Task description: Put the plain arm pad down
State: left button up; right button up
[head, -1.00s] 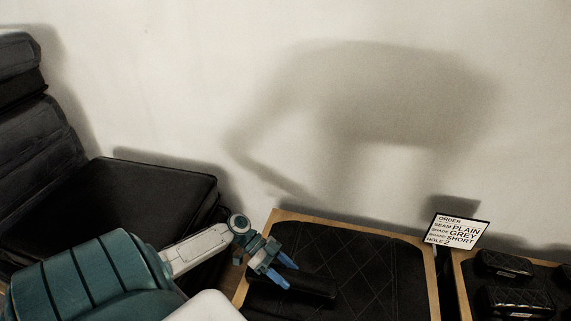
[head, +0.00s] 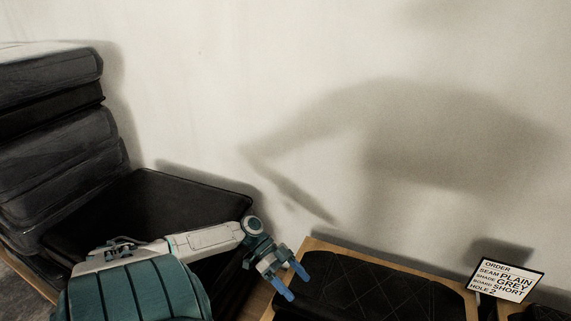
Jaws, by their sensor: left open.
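My left gripper (head: 296,283) is open, with its blue fingers apart and nothing between them. It is at the left edge of the wood-rimmed tray (head: 312,246), which holds a black cushion with diamond quilting (head: 385,288). The plain arm pad cannot be made out clearly now; the tray's lower part is cut off by the picture's bottom edge. My right gripper is not in view.
A stack of dark cushions (head: 55,140) stands at the left. A black leather-like panel (head: 150,210) lies behind my left arm. A pale wall closes off the back and carries a large shadow.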

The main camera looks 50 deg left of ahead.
pick_arm(q)
jog(key=shift+v, duration=1.95)
